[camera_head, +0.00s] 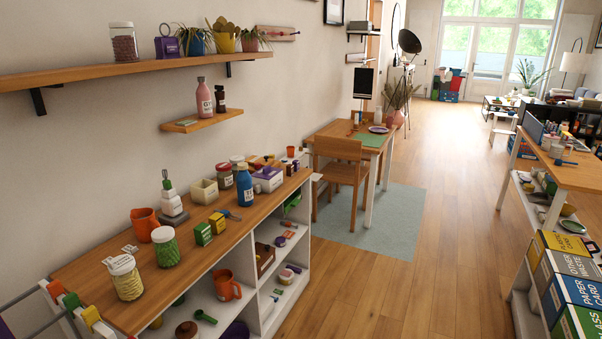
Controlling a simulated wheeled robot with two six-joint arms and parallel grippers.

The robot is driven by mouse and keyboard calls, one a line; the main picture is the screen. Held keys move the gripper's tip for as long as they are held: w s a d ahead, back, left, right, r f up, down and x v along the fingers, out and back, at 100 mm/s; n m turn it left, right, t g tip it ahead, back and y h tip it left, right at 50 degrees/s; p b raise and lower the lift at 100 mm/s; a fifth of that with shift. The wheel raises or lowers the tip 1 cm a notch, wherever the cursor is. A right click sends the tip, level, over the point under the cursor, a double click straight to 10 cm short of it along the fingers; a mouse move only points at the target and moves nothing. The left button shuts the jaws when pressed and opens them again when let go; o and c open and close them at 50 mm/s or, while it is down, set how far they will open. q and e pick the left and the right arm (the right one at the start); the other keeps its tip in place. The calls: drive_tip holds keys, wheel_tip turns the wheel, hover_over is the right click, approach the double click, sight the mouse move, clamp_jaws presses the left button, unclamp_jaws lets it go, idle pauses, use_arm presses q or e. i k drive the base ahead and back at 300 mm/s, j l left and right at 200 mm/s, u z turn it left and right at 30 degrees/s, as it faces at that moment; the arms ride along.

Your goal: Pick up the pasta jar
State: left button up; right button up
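A clear jar with a white lid and pale yellow contents that look like pasta (126,279) stands upright on the near end of the long wooden counter (88,262). A third jar, with a white lid and dark reddish contents (124,45), stands on the upper wall shelf. The labels are too small to read. Neither of my grippers is in view.
An orange jug (144,224), green-and-yellow boxes (204,233) and a soap-pump bottle (170,196) stand farther along the counter. White cubbies below hold an orange mug (227,286). Open wooden floor (400,285) lies right, with bins (562,286) beyond.

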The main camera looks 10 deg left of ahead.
sight(127, 281)
drive_tip(key=u, duration=1)
drive_tip(key=i+l, duration=1.25)
drive_tip(key=i+l+u, duration=0.2)
drive_tip(key=i+l, duration=0.15)
drive_tip(key=l, duration=0.25)
drive_tip(key=i+l+u, duration=0.25)
drive_tip(key=l, duration=0.35)
drive_tip(key=i+l+u, duration=0.1)
drive_tip(key=i+l, duration=0.15)
drive_tip(key=l, duration=0.1)
